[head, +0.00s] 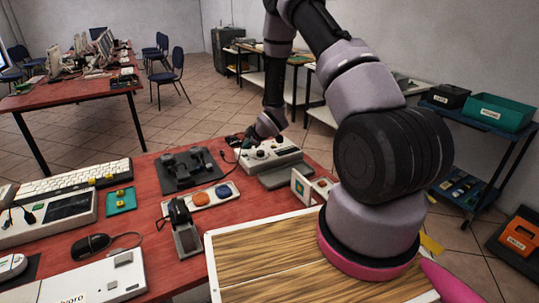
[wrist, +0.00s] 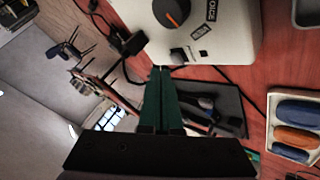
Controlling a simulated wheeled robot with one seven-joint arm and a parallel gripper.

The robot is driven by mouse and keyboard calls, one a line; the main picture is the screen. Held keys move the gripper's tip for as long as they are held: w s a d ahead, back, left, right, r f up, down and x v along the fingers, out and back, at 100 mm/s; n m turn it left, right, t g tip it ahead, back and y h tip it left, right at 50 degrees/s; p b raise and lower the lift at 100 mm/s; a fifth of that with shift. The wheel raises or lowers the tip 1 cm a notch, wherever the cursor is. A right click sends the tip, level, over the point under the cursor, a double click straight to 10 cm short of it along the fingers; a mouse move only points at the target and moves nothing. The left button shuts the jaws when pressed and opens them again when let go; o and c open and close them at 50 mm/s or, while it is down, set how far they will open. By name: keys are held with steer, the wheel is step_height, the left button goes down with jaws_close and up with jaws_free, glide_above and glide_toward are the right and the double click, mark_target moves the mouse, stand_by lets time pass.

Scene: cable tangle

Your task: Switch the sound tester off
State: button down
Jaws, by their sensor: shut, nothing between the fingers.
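The sound tester appears to be the pale box with knobs (head: 268,153) on the red table in the head view. In the wrist view its pale top (wrist: 225,25) fills the upper middle, with a large black dial (wrist: 172,12) bearing an orange pointer and a smaller black knob (wrist: 180,56) near its edge. My gripper (wrist: 161,69) has green fingers, shut and empty, with the tips close beside the small knob. I cannot tell whether they touch it. In the head view my gripper (head: 242,146) is small and partly hidden at the box's left side.
A strip with orange and blue buttons (head: 201,197) and a black tray of dark items (head: 188,168) lie left of the box. A black plug with a cable (wrist: 128,42) is near the fingers. A wooden board (head: 265,255) lies in front.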

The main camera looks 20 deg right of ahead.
steer(key=shift+r, duration=3)
steer(key=s+d+r+m+h, duration=0.1)
steer(key=s+d+r+m, duration=0.2)
steer(key=r, duration=0.6)
steer(key=s+d+r+m+h, duration=0.1)
steer(key=s+d+r+m, duration=0.2)
steer(key=r, duration=0.6)
steer(key=s+d+r+m+h, duration=0.1)
steer(key=s+d+r+m, duration=0.2)
steer(key=r, duration=0.6)
steer(key=s+a+r+m, duration=0.1)
steer(key=s+r+m, duration=0.2)
steer(key=s, duration=0.6)
steer(key=s+a+r+m+y, duration=0.1)
steer(key=s+r+m, duration=0.2)
steer(key=s, duration=0.6)
steer(key=s+a+r+m+g, duration=0.1)
steer(key=s+r, duration=0.4)
steer(key=s, duration=0.5)
steer(key=shift+a+r+m, duration=0.15)
steer(key=shift+a+m, duration=0.3)
steer(key=shift+m, duration=0.45)
steer(key=shift+s, duration=0.1)
